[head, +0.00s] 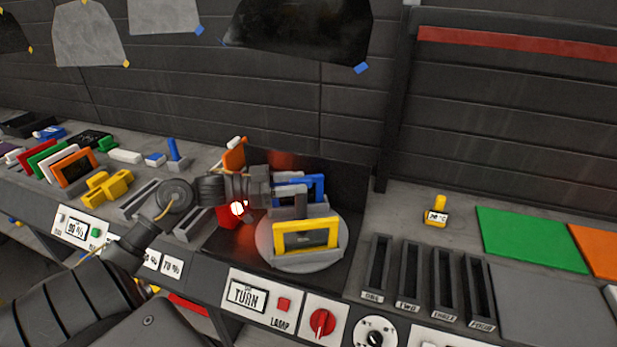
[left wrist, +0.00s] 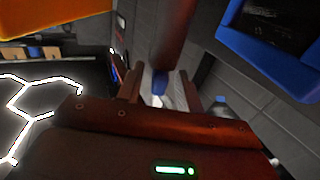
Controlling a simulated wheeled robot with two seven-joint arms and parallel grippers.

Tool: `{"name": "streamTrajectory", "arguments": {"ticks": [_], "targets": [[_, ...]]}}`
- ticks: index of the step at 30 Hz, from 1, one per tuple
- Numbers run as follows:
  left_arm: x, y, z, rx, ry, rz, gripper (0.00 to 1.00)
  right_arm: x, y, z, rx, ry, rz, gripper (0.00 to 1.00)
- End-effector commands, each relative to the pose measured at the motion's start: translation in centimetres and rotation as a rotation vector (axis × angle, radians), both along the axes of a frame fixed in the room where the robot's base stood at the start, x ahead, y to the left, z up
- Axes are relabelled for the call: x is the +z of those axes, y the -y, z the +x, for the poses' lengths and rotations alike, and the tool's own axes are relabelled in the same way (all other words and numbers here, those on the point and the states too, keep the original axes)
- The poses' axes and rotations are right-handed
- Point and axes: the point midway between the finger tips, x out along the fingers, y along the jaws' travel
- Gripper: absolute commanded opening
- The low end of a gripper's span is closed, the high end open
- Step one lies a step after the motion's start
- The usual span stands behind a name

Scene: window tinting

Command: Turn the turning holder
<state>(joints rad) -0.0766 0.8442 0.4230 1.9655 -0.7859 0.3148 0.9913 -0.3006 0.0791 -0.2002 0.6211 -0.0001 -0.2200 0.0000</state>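The turning holder (head: 263,246) is a round light grey disc set into the bench in front of a dark back panel. A yellow-framed pane (head: 306,236) stands upright in its front slot. A blue-framed pane (head: 313,184) stands behind it, and its blue frame also fills the upper right of the left wrist view (left wrist: 232,38). My left gripper (head: 298,194) is over the back left of the disc, beside the blue frame. In the left wrist view its two fingers (left wrist: 158,90) are apart with a gap between them. Contact with the holder cannot be told. My right gripper is not in view.
A glowing red lamp (head: 237,208) and an orange piece (head: 234,156) are left of the disc. A TURN label (head: 247,295), red button (head: 283,304) and red knob (head: 322,322) line the front panel. Dark slots (head: 411,268) and a green sheet (head: 530,238) lie right.

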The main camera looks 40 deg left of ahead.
Motion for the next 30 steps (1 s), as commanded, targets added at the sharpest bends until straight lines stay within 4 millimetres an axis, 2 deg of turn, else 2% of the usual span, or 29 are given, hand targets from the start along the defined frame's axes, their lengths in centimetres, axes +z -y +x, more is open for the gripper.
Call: {"name": "streamTrajectory", "arguments": {"ticks": [7,18,20,27,30], "targets": [[0.2,2.1,2.3,0.001,0.0,-0.001,0.36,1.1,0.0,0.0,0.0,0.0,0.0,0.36],[-0.1,2.5,2.7,0.001,-0.001,0.001,0.36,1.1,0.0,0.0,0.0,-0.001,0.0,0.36],[-0.1,2.5,2.7,0.001,-0.001,0.001,0.31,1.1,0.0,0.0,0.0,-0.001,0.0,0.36],[0.0,2.4,2.7,0.002,-0.001,0.001,0.0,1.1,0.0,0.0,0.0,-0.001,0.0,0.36],[0.0,2.4,2.7,0.002,-0.001,0.001,0.0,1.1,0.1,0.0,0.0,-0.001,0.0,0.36]]}}
